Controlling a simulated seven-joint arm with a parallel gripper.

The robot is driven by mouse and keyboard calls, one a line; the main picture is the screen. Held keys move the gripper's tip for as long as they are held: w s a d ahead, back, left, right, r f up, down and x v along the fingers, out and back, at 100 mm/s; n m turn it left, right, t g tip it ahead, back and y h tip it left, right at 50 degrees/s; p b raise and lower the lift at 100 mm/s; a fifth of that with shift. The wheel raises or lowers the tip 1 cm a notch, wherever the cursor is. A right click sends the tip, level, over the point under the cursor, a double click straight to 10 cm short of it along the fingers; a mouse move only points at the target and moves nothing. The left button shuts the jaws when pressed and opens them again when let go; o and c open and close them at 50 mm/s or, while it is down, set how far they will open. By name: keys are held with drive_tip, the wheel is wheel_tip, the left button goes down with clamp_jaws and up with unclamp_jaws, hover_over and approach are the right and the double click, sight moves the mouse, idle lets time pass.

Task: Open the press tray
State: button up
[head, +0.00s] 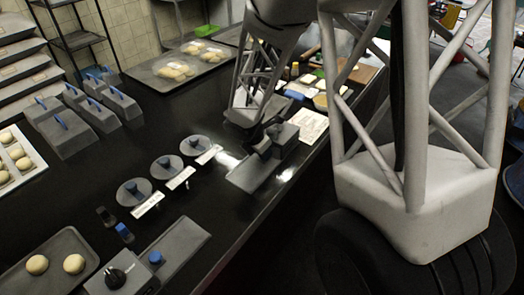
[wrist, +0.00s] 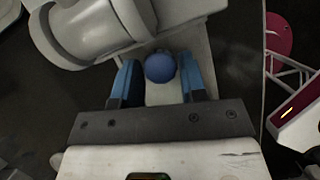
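The press (head: 257,172) is a grey unit on the dark counter, below my gripper (head: 262,128) in the head view, which hides part of it. A round blue knob (wrist: 160,67) sits between the tips of my two blue fingers (wrist: 158,80). The fingers are spread apart with a visible gap on each side of the knob. Contact is not seen.
The black counter (head: 90,190) carries several round grey lids (head: 167,168), a flat panel with a blue knob (head: 155,257), dough trays (head: 178,72) and grey boxes (head: 75,118).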

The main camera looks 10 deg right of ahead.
clamp_jaws()
drive_tip(key=shift+s+a, duration=4.05)
drive_tip(key=shift+a, duration=0.1)
drive_tip(key=shift+o, duration=1)
unclamp_jaws()
drive_tip(key=shift+r, duration=0.1)
drive_tip(key=v, duration=0.7)
drive_tip(key=shift+a+r, duration=0.2)
drive_tip(key=shift+r, duration=0.1)
drive_tip(key=shift+s, duration=0.15)
